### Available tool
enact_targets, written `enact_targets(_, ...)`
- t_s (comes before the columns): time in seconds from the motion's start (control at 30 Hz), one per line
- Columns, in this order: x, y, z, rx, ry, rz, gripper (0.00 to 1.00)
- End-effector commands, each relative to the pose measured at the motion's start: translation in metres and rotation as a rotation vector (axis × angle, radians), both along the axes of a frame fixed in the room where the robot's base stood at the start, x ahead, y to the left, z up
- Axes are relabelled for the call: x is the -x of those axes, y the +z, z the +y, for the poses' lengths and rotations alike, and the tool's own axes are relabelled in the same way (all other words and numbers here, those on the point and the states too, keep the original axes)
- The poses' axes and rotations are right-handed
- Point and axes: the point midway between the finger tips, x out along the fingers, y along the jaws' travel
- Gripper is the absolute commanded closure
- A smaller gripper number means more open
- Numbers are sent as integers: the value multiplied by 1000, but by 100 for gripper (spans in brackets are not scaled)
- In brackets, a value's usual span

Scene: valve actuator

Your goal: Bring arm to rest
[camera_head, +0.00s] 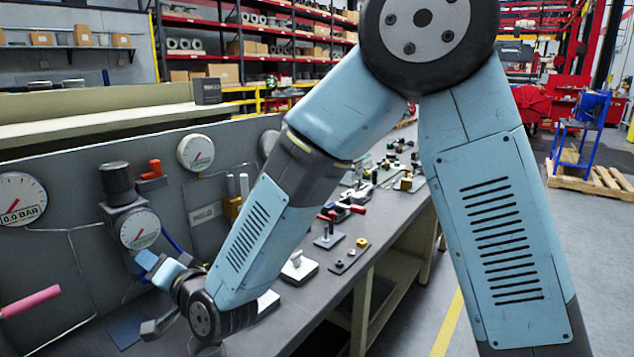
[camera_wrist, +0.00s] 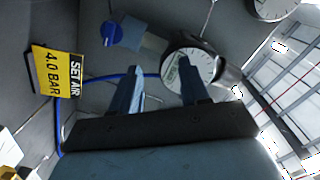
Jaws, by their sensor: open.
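My arm reaches down from the top of the head view, and its wrist is low at the left, close to the panel (camera_head: 95,185). In the wrist view my gripper (camera_wrist: 160,74) has its two fingers apart with nothing seen held between them. Beyond the fingers are a round dial gauge (camera_wrist: 183,66), a blue knob (camera_wrist: 112,34) and a blue hose (camera_wrist: 95,80). The head view shows a regulator with a dial gauge (camera_head: 140,228) just above my wrist. I cannot tell the exact gap between fingers and gauge.
A yellow sign reading "SET AIR 4.0 BAR" (camera_wrist: 58,72) is left in the wrist view. Other gauges (camera_head: 195,152), an orange handle (camera_head: 152,170) and a pink handle (camera_head: 32,301) are at the panel. Several parts lie on the bench (camera_head: 375,225). Open floor (camera_head: 505,215) is right.

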Motion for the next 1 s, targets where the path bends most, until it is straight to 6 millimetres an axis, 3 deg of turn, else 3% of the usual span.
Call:
enact_targets(0.2,-53,24,-63,224,-62,-79,55)
enact_targets(0.5,-99,52,-174,527,-159,-110,55)
enact_targets(0.77,-108,75,-284,766,-242,-69,55)
enact_targets(1.0,-85,94,-387,952,-303,26,55)
